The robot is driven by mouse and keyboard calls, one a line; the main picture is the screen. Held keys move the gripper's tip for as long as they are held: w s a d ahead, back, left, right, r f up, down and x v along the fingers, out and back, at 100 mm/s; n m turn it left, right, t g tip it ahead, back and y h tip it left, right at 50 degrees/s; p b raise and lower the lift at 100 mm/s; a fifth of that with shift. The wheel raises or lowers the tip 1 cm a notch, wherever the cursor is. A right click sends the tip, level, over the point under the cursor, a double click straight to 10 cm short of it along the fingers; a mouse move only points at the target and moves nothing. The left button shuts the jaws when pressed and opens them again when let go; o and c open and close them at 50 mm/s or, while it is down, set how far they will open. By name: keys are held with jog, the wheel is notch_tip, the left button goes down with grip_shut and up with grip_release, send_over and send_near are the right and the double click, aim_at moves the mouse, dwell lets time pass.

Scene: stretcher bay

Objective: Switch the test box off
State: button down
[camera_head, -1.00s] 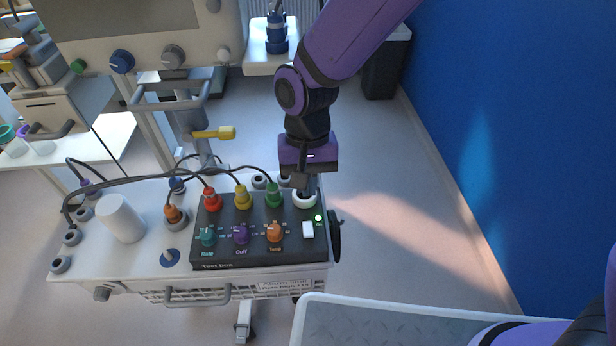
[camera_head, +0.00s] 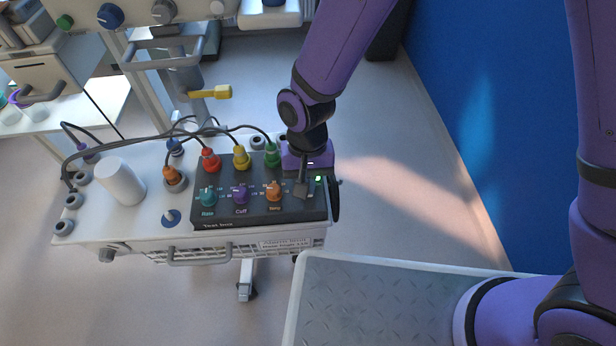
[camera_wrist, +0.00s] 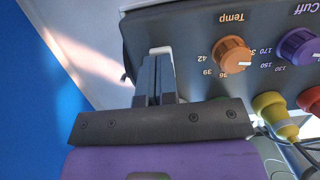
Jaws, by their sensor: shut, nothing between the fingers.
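The dark test box (camera_head: 255,216) lies on the white cart top, with teal, purple and orange knobs along its front. A small green light (camera_head: 318,179) is lit near its right end. My gripper (camera_head: 300,190) is shut and empty, pointing down at the right part of the box, right of the orange knob (camera_head: 273,191). In the wrist view, the shut fingertips (camera_wrist: 155,62) are at the white switch (camera_wrist: 160,49), of which only a sliver shows past them. I cannot tell whether they touch. In the head view the gripper hides the switch.
Red, yellow (camera_head: 241,158) and green plugs with dark cables stand along the box's back edge. A white cylinder (camera_head: 121,183) stands to the left on the cart. A grey tray-like surface (camera_head: 375,300) lies in front. Open floor is to the right.

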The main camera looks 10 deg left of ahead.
jog(key=shift+s+d+f+t, duration=0.25)
jog(key=shift+s+f+t, duration=0.25)
jog(key=shift+t, duration=0.3)
jog(key=shift+s+t+y, duration=0.15)
jog(key=shift+t+y, duration=0.15)
jog(key=shift+t, duration=0.2)
jog(key=shift+s+d+f, duration=0.1)
jog(key=shift+s+f, duration=0.1)
jog(key=shift+s, duration=0.2)
dwell(0.6)
jog(key=shift+w+a, duration=0.2)
jog(key=shift+w, duration=0.6)
jog(key=shift+w+r, duration=0.1)
jog(key=shift+r, duration=0.1)
